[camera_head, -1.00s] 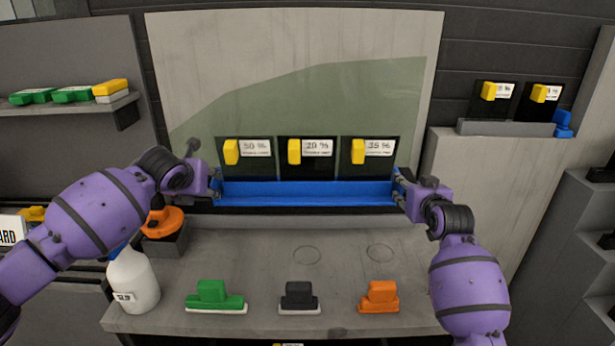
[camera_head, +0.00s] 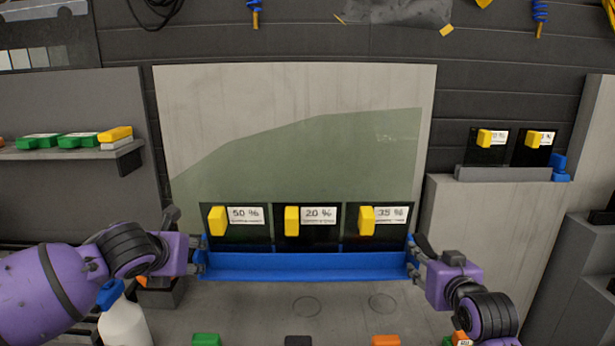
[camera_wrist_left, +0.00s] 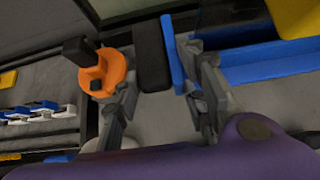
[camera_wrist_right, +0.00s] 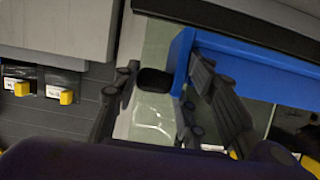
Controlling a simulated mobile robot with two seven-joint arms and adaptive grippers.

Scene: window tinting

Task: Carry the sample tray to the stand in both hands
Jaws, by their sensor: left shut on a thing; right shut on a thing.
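The blue sample tray (camera_head: 305,268) is held level between my two grippers, in front of the upright panel. Three dark sample cards with yellow clips stand in it: the 50 % card (camera_head: 238,232), the 20 % card (camera_head: 306,235) and the 35 % card (camera_head: 377,235). My left gripper (camera_head: 200,262) is shut on the tray's left end; a black handle (camera_wrist_left: 152,55) shows between its fingers. My right gripper (camera_head: 414,264) is shut on the right end, where another black handle (camera_wrist_right: 154,82) shows. I cannot tell which thing is the stand.
A grey block (camera_head: 490,230) at right bears a rack (camera_head: 505,174) with two dark cards. The workbench (camera_head: 265,305) below the tray has two marked circles. Green, black and orange tools line its near edge. A white bottle (camera_head: 123,325) stands near my left arm.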

